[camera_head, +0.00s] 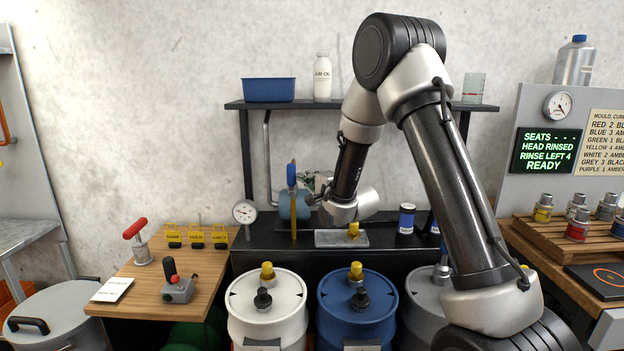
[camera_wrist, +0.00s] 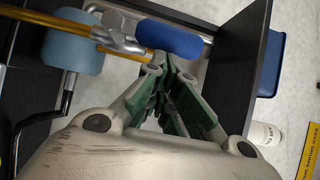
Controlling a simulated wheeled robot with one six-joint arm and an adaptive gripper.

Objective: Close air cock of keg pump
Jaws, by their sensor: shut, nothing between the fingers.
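The keg pump (camera_head: 287,205) stands on the dark bench at the back, a blue-grey body with a brass tube (camera_head: 294,229) running down from it. A blue lever handle (camera_head: 291,173), apparently the air cock, points upward above the body, roughly in line with the tube. In the wrist view the blue handle (camera_wrist: 170,40) lies just beyond my fingertips, and the pump body (camera_wrist: 75,50) is at upper left. My gripper (camera_wrist: 165,68) is shut and empty, close to the handle; contact cannot be told. In the head view my gripper (camera_head: 314,187) is small, just right of the pump.
A shelf (camera_head: 350,105) above the bench holds a blue bin (camera_head: 269,90) and a white bottle (camera_head: 322,77). A tray (camera_head: 328,239) with a yellow-capped part lies right of the pump. White (camera_head: 267,310) and blue (camera_head: 357,310) drums stand in front. A round gauge (camera_head: 245,212) is to the left.

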